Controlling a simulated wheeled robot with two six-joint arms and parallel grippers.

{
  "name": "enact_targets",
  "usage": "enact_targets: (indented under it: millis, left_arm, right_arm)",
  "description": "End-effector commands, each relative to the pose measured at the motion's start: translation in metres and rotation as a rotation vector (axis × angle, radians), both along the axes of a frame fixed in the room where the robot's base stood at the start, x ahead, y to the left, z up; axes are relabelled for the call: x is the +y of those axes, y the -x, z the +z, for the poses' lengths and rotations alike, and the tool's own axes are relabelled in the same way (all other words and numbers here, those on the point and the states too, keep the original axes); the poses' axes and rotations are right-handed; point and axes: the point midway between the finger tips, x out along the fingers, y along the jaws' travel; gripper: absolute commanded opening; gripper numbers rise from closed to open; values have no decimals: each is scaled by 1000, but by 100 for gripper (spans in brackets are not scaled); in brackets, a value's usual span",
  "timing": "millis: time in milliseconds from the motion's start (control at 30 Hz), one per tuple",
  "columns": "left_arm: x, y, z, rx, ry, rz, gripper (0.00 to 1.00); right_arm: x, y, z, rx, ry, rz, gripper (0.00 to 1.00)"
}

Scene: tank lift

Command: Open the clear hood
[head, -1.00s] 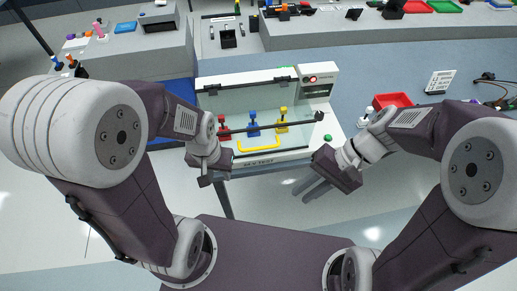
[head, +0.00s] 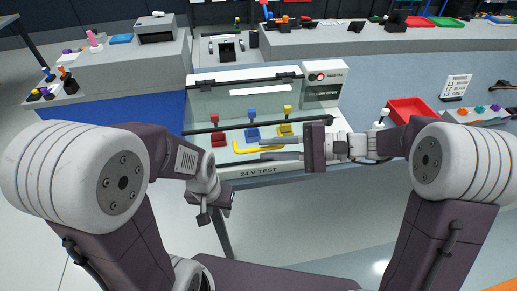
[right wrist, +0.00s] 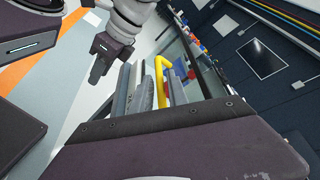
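The clear hood (head: 230,98) is a see-through pane on the front of the grey test bench box (head: 262,170), closed over red, blue and yellow parts. A dark bar runs across its lower part. The yellow handle (head: 240,150) sits low at the front; it also shows in the right wrist view (right wrist: 161,72). My right gripper (head: 262,148) is open and level, its two fingers reaching left beside the handle. The handle appears between the fingers in the wrist view; I cannot tell if they touch it. My left gripper (head: 216,212) hangs low and left, away from the hood.
A red tray (head: 408,108) stands to the right of the box. A blue panel (head: 150,125) and a grey counter (head: 130,58) are on the left. A long counter with trays runs along the back. The floor in front is clear.

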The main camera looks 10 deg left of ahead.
Motion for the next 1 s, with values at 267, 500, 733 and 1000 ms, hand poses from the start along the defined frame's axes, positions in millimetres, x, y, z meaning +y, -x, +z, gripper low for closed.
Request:
enact_targets:
  millis: [267, 500, 733, 1000]
  left_arm:
    - [0, 0, 1, 0, 0, 0, 36]
    - [0, 0, 1, 0, 0, 0, 36]
    - [0, 0, 1, 0, 0, 0, 36]
    - [0, 0, 1, 0, 0, 0, 36]
  right_arm:
    - [31, 2, -7, 2, 0, 1, 20]
    - [31, 1, -7, 1, 0, 0, 17]
    - [31, 1, -7, 1, 1, 0, 0]
    - [31, 1, -7, 1, 1, 0, 0]
